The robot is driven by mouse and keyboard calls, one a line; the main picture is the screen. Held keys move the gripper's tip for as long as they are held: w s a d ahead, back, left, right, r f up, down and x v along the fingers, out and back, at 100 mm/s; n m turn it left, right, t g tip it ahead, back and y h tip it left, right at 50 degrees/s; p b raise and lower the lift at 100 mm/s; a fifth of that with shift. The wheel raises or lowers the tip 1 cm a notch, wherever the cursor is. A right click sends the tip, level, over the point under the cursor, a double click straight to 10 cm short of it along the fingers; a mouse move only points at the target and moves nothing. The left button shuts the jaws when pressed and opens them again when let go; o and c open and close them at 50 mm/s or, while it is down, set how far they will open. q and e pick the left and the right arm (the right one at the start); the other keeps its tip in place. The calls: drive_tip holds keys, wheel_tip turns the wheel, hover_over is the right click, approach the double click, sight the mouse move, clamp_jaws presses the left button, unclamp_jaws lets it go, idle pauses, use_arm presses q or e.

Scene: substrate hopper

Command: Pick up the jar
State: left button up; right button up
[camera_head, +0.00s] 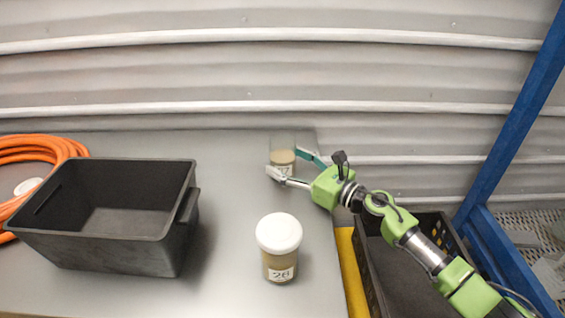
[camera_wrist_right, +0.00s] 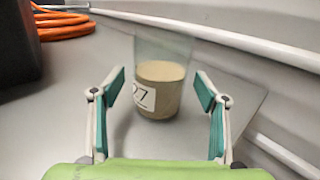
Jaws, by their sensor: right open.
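A clear jar (camera_head: 283,158) with tan contents and a white label reading 27 stands upright near the table's back right. It also shows in the right wrist view (camera_wrist_right: 160,88), centred just ahead of the fingers. My right gripper (camera_head: 291,167) is open, with its two fingers either side of the jar in the head view. In the wrist view, a gap shows between each finger and the jar. A second jar (camera_head: 279,248) with a white lid and a label reading 26 stands nearer the front. My left gripper is out of view.
An empty black bin (camera_head: 185,220) stands on the left of the table (camera_head: 225,165), with a coiled orange hose (camera_head: 62,150) behind it. A black crate (camera_head: 362,262) and blue frame (camera_head: 505,135) are at right. A corrugated wall (camera_head: 250,80) rises behind.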

sight(293, 154)
drive_tip(key=shift+w+a, duration=0.5)
drive_tip(key=shift+a, duration=0.05)
drive_tip(key=c, duration=1.4)
drive_tip(key=shift+c, duration=0.2)
drive_tip(key=shift+r, duration=0.15)
drive_tip(key=shift+r, duration=0.3)
wheel_tip(293, 154, up, 2)
drive_tip(key=shift+r+p, duration=0.15)
drive_tip(key=shift+p, duration=0.35)
drive_tip(key=s+a+r+p, duration=0.9)
drive_tip(key=s+r, duration=0.1)
drive_tip(key=shift+s, duration=0.25)
drive_tip(key=shift+a+p, duration=0.1)
drive_tip(key=shift+p, duration=0.2)
